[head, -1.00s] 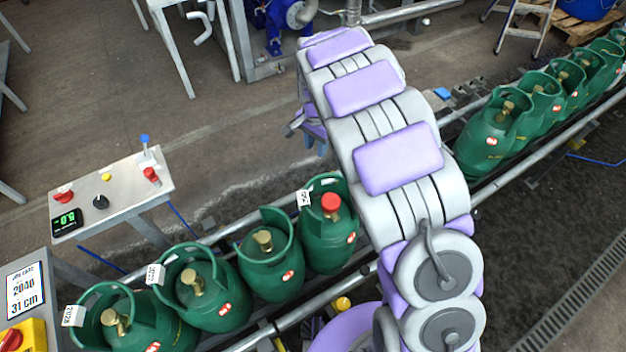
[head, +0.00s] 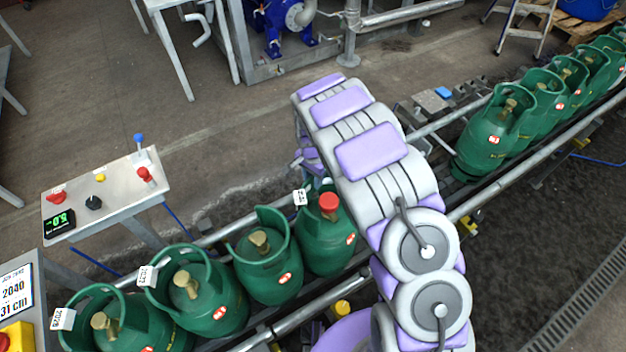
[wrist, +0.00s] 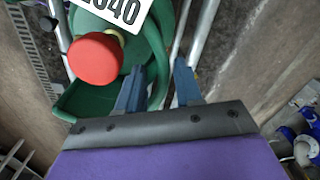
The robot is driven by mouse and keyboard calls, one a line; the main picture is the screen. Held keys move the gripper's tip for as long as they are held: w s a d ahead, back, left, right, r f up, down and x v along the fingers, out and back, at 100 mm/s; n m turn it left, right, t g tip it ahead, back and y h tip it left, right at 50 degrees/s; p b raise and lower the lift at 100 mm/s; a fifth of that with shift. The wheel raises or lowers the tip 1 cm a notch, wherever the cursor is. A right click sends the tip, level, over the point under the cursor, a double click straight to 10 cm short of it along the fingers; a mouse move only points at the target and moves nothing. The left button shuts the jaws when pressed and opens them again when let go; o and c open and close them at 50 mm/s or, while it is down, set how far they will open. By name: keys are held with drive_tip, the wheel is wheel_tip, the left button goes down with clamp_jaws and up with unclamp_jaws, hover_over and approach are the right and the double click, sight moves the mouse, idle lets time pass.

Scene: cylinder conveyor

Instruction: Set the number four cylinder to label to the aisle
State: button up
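The fourth cylinder from the left in the near row is a green cylinder (head: 325,248) with a red cap. A white tag (head: 300,197) is on the left side of its collar. In the wrist view its red cap (wrist: 95,60), green collar (wrist: 160,45) and white label (wrist: 128,8), partly cut off and ending in "040", are close up. My gripper (wrist: 159,85) has its two blue fingers apart, at the collar's edge. The collar rim appears to run between them; I cannot tell whether they touch it. In the head view my arm hides the gripper.
Three brass-valved green cylinders (head: 268,262) stand left of it on the conveyor. More cylinders (head: 495,130) stand farther up the line at right. Conveyor rails (head: 470,205) run diagonally. A control panel (head: 105,195) with a green display stands at left, and a "2040 / 31 cm" screen (head: 15,290) below it.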

drive_tip(key=shift+a+f, duration=0.15)
drive_tip(key=shift+f, duration=0.25)
drive_tip(key=shift+a+f, duration=0.15)
drive_tip(key=shift+a, duration=0.35)
drive_tip(key=shift+d, duration=0.5)
drive_tip(key=c, duration=0.4)
drive_tip(key=shift+a, duration=0.15)
clamp_jaws()
